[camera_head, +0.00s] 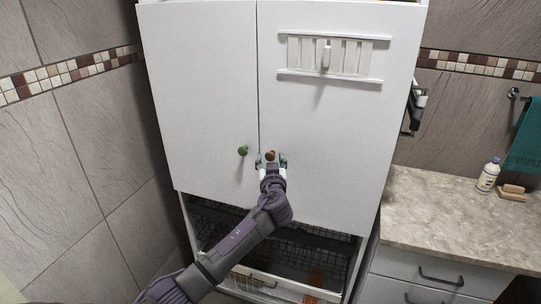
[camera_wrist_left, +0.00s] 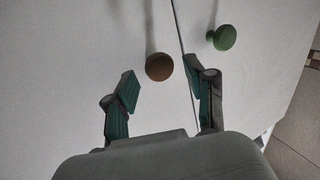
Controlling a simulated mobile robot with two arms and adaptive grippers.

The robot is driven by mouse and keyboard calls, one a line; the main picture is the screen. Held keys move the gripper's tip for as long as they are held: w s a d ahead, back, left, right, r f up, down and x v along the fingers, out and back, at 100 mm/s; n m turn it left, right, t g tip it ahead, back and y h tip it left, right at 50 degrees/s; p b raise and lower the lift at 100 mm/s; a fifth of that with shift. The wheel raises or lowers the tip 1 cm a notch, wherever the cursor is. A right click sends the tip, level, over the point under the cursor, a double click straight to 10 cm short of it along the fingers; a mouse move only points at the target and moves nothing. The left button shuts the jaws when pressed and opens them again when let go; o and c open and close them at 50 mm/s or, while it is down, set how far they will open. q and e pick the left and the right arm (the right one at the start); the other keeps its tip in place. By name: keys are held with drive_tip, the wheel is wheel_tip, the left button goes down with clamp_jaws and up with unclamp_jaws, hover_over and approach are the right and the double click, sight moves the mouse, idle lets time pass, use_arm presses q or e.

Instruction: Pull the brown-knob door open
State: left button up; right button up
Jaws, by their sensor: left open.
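The brown knob (camera_head: 270,154) sits on the right white door (camera_head: 320,130), near the seam with the left door. My left gripper (camera_head: 271,161) is open right at the brown knob. In the left wrist view the brown knob (camera_wrist_left: 159,67) shows just beyond and between the two open fingertips (camera_wrist_left: 160,78), with a gap on each side. The green knob (camera_head: 243,151) is on the left door (camera_head: 205,100); in the left wrist view it is the green knob (camera_wrist_left: 223,38) to the right of the fingers. Both doors look shut. My right gripper is not in view.
Below the doors is an open bay with wire baskets (camera_head: 310,250). A stone counter (camera_head: 430,210) with a bottle (camera_head: 488,175) and soap (camera_head: 513,192) stands at right. A tiled wall is at left.

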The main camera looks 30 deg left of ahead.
use_arm(q)
drive_tip(key=shift+x, duration=0.8)
drive_tip(key=shift+c, duration=0.2)
clamp_jaws()
